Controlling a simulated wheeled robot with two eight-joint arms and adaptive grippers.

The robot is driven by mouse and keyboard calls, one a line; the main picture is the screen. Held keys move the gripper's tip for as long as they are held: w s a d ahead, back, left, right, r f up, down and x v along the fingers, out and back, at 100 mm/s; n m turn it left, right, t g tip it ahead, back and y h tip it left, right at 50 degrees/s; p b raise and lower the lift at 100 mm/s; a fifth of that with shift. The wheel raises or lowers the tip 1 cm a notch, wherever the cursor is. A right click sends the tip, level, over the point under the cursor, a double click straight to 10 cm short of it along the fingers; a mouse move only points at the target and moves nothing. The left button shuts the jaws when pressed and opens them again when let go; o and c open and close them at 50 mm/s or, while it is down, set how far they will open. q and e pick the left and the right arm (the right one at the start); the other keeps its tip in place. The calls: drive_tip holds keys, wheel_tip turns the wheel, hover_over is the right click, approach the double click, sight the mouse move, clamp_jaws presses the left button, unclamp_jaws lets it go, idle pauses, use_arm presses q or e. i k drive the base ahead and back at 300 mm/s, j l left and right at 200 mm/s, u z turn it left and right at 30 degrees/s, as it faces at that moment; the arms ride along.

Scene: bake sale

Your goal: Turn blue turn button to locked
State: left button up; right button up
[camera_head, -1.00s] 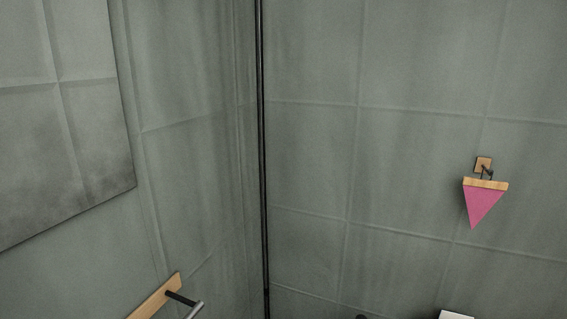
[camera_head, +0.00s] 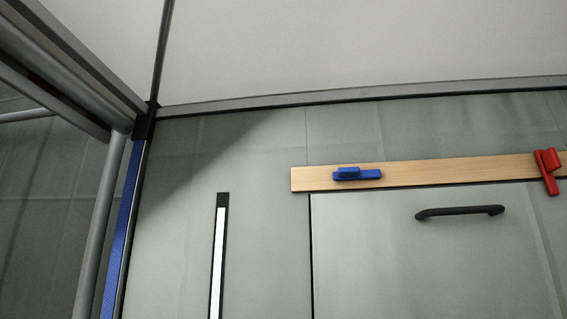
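The blue turn button (camera_head: 357,174) is on a light wooden strip (camera_head: 430,172) high on the grey-green wall, near the strip's left end. Its bar lies roughly level, along the strip. A red turn button (camera_head: 548,171) sits at the strip's right end, its bar pointing down past the strip's lower edge. Neither of my grippers shows in the head view.
Below the strip is a flat panel (camera_head: 430,260) with a black handle (camera_head: 459,212). A white strip light in a black frame (camera_head: 218,258) stands to its left. Metal poles and a blue upright (camera_head: 122,230) are at the left. A pale ceiling (camera_head: 360,45) is above.

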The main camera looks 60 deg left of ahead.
sight(353, 172)
drive_tip(key=l+u, duration=0.1)
drive_tip(key=u, duration=1.4)
